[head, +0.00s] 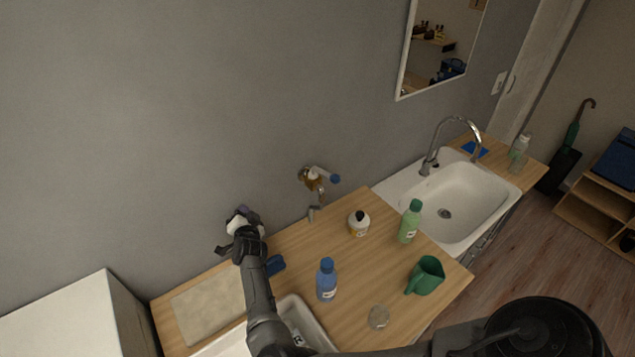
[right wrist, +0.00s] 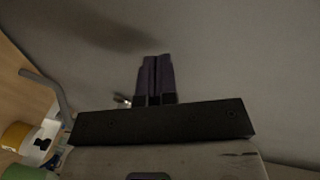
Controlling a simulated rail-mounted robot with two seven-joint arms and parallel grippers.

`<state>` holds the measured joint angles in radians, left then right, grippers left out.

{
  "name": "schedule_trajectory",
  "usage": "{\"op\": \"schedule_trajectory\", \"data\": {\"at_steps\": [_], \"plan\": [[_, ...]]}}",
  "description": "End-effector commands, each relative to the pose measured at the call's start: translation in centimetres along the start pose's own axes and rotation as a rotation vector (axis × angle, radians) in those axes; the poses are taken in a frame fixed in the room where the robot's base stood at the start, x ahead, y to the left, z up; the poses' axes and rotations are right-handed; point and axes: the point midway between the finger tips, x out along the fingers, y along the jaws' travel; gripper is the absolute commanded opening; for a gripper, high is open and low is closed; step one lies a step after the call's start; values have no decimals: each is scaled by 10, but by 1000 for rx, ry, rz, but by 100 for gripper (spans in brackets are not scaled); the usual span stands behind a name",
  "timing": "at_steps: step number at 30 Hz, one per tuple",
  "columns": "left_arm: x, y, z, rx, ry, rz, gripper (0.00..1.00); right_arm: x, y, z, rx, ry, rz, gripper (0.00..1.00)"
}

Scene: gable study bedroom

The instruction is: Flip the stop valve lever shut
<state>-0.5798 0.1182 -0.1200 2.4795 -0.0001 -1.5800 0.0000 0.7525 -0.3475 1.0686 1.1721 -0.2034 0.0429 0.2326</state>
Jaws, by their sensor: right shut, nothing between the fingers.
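The stop valve (head: 313,177) is on the grey wall above the wooden counter. It has a brass-coloured body and a lever with a blue end (head: 335,179) that points to the right. A short metal spout (head: 313,213) shows below it. My right gripper (head: 243,213) is near the wall, left of the valve and apart from it. Its dark fingers (right wrist: 156,79) are shut and empty in the right wrist view. A small metal piece left of them there is too small to identify. My left gripper is not in view.
The counter bears a blue bottle (head: 327,280), a white bottle with a dark cap (head: 359,224), a green bottle (head: 410,222) and a green mug (head: 426,276). A white sink (head: 463,199) with a curved tap (head: 436,147) is on the right. The wall around the valve is clear.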

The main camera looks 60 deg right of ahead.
Motion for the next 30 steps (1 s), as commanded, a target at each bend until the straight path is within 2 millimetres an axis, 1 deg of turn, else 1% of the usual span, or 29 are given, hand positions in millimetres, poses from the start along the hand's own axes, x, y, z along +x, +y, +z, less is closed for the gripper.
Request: {"op": "schedule_trajectory", "data": {"at_steps": [4,8,12,15,18,22,25,30], "plan": [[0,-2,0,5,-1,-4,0,-5,10,-31,-34,220,23,0],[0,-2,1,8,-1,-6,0,-17,23,-60,-105,423,119,0],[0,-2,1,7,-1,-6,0,-37,43,-87,-225,607,308,0],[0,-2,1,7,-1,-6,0,-54,55,-100,-330,691,460,0],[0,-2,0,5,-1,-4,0,-68,63,-110,-446,737,596,0],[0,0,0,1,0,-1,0,-80,66,-117,-594,762,723,0],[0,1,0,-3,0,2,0,-85,66,-120,-679,753,784,0],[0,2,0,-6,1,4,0,-85,66,-120,-766,721,825,0]]}}
